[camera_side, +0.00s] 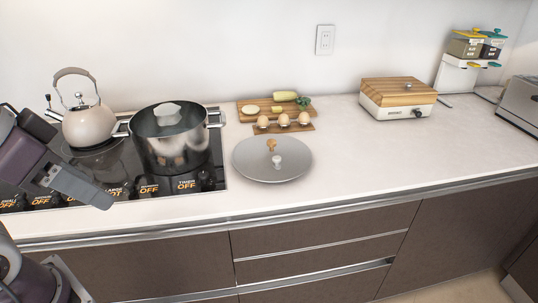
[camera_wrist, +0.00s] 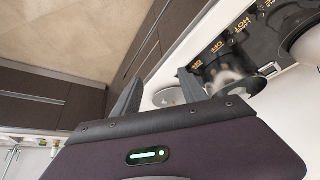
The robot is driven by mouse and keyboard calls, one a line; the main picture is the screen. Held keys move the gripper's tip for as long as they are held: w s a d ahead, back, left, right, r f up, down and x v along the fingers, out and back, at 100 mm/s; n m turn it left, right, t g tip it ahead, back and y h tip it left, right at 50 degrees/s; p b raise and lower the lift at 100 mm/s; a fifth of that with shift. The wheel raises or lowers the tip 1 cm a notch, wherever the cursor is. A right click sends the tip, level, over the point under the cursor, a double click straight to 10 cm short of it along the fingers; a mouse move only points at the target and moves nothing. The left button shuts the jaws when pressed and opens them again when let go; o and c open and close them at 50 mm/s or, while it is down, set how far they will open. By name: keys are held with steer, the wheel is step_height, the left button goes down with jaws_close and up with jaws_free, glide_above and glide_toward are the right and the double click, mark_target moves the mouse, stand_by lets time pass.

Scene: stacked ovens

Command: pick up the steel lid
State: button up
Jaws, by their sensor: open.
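The steel lid (camera_side: 248,158) is a round grey disc lying flat on the white counter, right of the cooktop, with a pale knob (camera_side: 277,162) on top. A small orange-brown shape shows behind the knob; I cannot tell what it is. My gripper (camera_side: 90,188) is open over the front left of the cooktop, well left of the lid and apart from it. In the wrist view my gripper (camera_wrist: 160,80) has its two dark fingers spread with nothing held. Part of the lid (camera_wrist: 166,97) shows beyond and between them.
A steel pot (camera_side: 175,150) stands on the cooktop between my gripper and the lid, with a kettle (camera_side: 88,123) behind. Boards with eggs (camera_side: 284,122) and vegetables lie behind the lid. A wood-topped appliance (camera_side: 397,100) is farther right. The counter right of the lid is clear.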

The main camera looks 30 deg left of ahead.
steer(key=w+r+h, duration=0.2)
steer(key=w+r, duration=0.2)
steer(key=w, duration=0.6)
steer(key=g+y, duration=0.1)
steer(key=y, duration=0.1)
glide_above(272, 140)
steer(key=s, duration=0.3)
step_height(272, 140, down, 15)
steer(key=x, duration=0.6)
steer(key=shift+f, duration=0.2)
steer(key=shift+s, duration=0.1)
jaws_close()
